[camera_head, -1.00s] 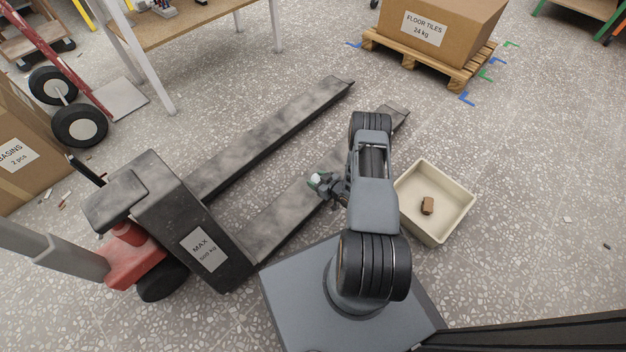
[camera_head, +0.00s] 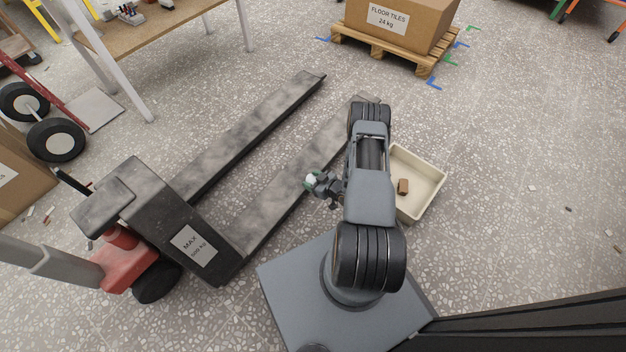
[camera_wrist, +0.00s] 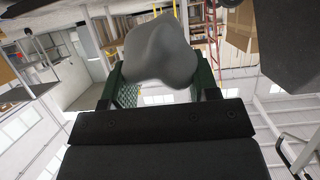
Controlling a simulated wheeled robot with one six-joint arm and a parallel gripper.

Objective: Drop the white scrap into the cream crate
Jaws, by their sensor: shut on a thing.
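The white scrap (camera_head: 311,180) is held in my gripper (camera_head: 312,182), to the left of my arm and above the pallet jack's right fork. In the wrist view the scrap (camera_wrist: 160,52) is a smooth pale lump between the two green fingers of my gripper (camera_wrist: 160,85), which is shut on it. The cream crate (camera_head: 432,192) stands on the floor just right of my arm, which hides part of its left side. A small brown block (camera_head: 403,186) lies inside the crate. The scrap is apart from the crate, with my arm between them in the picture.
A pallet jack (camera_head: 205,235) with two long forks fills the floor on the left. A box of floor tiles (camera_head: 400,20) sits on a wooden pallet (camera_head: 385,50) at the back. A workbench (camera_head: 150,30) stands at the back left. Floor right of the crate is mostly clear, with small debris.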

